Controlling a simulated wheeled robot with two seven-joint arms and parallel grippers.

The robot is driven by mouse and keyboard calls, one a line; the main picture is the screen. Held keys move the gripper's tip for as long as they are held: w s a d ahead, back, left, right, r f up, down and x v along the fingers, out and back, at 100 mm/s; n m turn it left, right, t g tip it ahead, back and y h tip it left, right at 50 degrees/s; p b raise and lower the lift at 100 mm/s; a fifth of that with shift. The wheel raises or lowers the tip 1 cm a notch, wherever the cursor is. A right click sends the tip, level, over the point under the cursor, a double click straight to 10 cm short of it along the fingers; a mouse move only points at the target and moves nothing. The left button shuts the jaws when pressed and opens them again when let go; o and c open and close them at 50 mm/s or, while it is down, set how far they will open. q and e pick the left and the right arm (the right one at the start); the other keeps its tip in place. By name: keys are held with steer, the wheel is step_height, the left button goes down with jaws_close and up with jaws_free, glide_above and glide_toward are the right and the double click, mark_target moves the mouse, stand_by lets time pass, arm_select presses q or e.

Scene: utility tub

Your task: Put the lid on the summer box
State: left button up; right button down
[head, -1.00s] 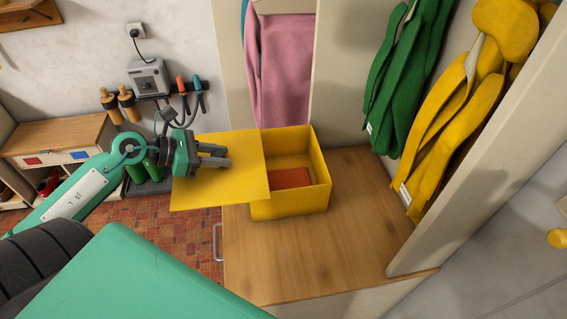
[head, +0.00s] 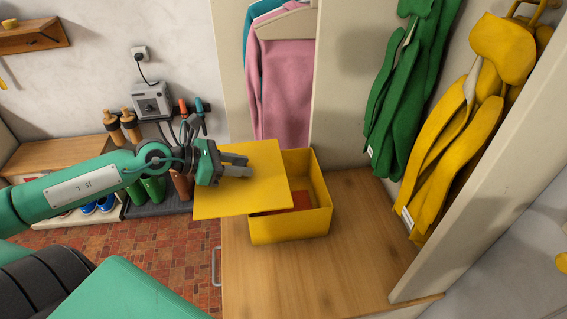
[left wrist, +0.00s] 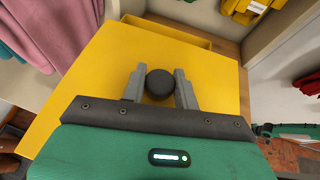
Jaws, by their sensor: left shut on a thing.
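The yellow box (head: 300,227) stands open on the wooden bench top, with a red-orange item (head: 300,200) inside. The flat yellow lid (head: 228,204) is level above the box and covers roughly its left part; the right part stays open. My left gripper (head: 247,166) is above the lid. In the left wrist view the left gripper (left wrist: 160,88) is shut on the dark round knob (left wrist: 160,83) of the lid (left wrist: 100,75). Part of the box rim (left wrist: 185,31) shows beyond the lid's edge. I cannot tell whether lid and box touch.
The wooden bench top (head: 350,240) is clear in front and to the right of the box. Green clothing (head: 405,90) and yellow clothing (head: 460,130) hang at the right. A pale upright panel (head: 480,190) bounds the bench on the right.

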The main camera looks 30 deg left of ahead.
mark_target(279, 163)
arm_select(q)
steer(key=shift+w+d+r, duration=0.1)
steer(key=shift+w+d, duration=0.3)
steer(key=shift+w, duration=0.1)
steer(key=shift+w+d+p, duration=0.35)
steer(key=shift+w+d, duration=0.2)
steer(key=shift+w, duration=0.1)
steer(key=w+d+p, duration=0.1)
steer(key=w+d, duration=0.1)
steer(key=w+d+p, duration=0.2)
steer(key=shift+w+d+r, duration=0.15)
steer(key=shift+w, duration=0.15)
steer(key=shift+w+d+p, duration=0.35)
steer(key=shift+w+d, duration=0.15)
steer(key=shift+w, duration=0.1)
step_height(279, 163, down, 4)
steer(key=shift+w+d+r+p, duration=0.1)
steer(key=shift+w+d+p, duration=0.05)
steer(key=shift+p, duration=0.75)
